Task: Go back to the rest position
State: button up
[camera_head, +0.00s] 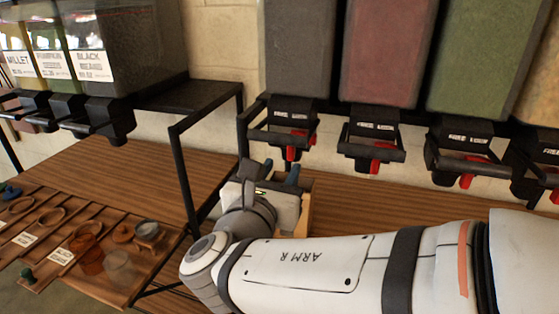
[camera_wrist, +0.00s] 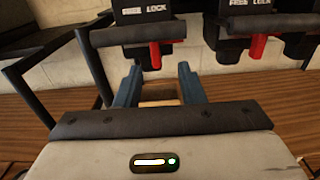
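My gripper (camera_head: 281,172) is at the end of my white arm, over the wooden counter and below the front of the leftmost dispenser of the right-hand row. In the wrist view its two blue-grey fingers (camera_wrist: 159,72) stand apart, with nothing clearly held between them. A light wooden box (camera_head: 304,208) stands close beside the gripper in the head view, mostly hidden by it. A wooden piece (camera_wrist: 160,92) also shows between and beyond the fingers in the wrist view. I cannot tell if the gripper touches it.
Dispensers with black spouts and red levers (camera_head: 382,155) hang just above and right of my gripper. A black metal frame (camera_head: 185,180) stands to the left. Labelled bins (camera_head: 110,55) are at upper left, above a wooden tray (camera_head: 165,258) with small bowls and jars.

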jog(key=s+d+f+m+g+h+p, duration=0.1)
jog(key=s+d+f+m+g, duration=0.1)
jog(key=d+f+m+g, duration=0.45)
jog(key=s+d+f+m+g+h, duration=0.15)
jog(key=d+f+m+g, duration=0.25)
jog(key=d+m, duration=0.4)
jog(key=s+d+f+m+g+y+p, duration=0.1)
jog(key=s+f+m+g+y, duration=0.1)
jog(key=m, duration=0.7)
jog(key=s+d+f+m+g+y, duration=0.1)
jog(key=s+f+m+g+y, duration=0.1)
jog(key=m+y, duration=0.3)
jog(key=s+m, duration=0.1)
jog(key=m, duration=0.3)
jog(key=shift+s+f+p, duration=0.3)
jog(key=shift+s+p, duration=0.05)
jog(key=shift+s, duration=0.05)
